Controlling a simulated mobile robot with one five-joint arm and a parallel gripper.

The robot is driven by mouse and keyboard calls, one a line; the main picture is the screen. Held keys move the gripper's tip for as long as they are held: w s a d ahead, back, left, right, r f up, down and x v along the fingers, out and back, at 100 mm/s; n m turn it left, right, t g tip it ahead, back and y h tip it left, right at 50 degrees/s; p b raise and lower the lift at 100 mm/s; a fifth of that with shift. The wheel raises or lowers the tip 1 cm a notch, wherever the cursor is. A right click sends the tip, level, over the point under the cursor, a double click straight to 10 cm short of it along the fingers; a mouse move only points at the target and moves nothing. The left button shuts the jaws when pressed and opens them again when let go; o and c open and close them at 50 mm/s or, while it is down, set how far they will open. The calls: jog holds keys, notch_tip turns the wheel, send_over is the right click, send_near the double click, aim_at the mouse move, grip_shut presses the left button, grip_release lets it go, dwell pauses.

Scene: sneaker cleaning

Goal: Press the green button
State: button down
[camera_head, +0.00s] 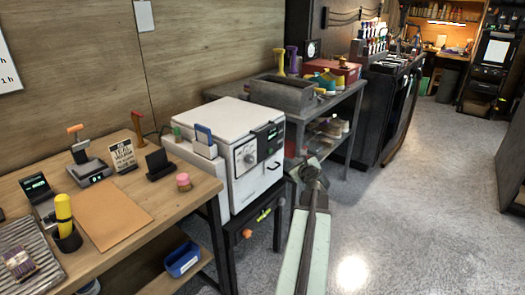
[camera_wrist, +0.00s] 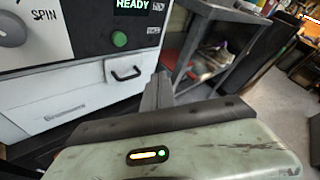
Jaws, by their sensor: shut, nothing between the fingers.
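The green button (camera_wrist: 119,38) is round and sits on the dark front panel of a white machine (camera_head: 229,128), just under a display (camera_wrist: 133,6) reading READY in the wrist view. In the head view the panel (camera_head: 270,142) is small and the button is hard to make out. My gripper (camera_wrist: 158,92) is shut and empty, pointing up in the wrist view, below and to the right of the button and apart from it. In the head view my gripper (camera_head: 307,170) is right of the machine's front.
A black drawer handle (camera_wrist: 126,74) is on the machine's lower front. A grey shelf table (camera_head: 352,104) with shoes and a tray stands behind on the right. A wooden desk (camera_head: 195,196) is at left. Grey floor (camera_head: 420,200) is open at right.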

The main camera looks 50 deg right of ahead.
aim_at(270, 151)
jog(key=shift+w, duration=0.15)
jog(key=w, duration=0.8)
jog(key=shift+w, duration=0.35)
jog(key=shift+d, duration=0.1)
dwell(1.8)
jog(key=shift+w, duration=0.45)
jog(key=shift+w, duration=0.45)
dwell(0.7)
jog(key=shift+s, duration=0.9)
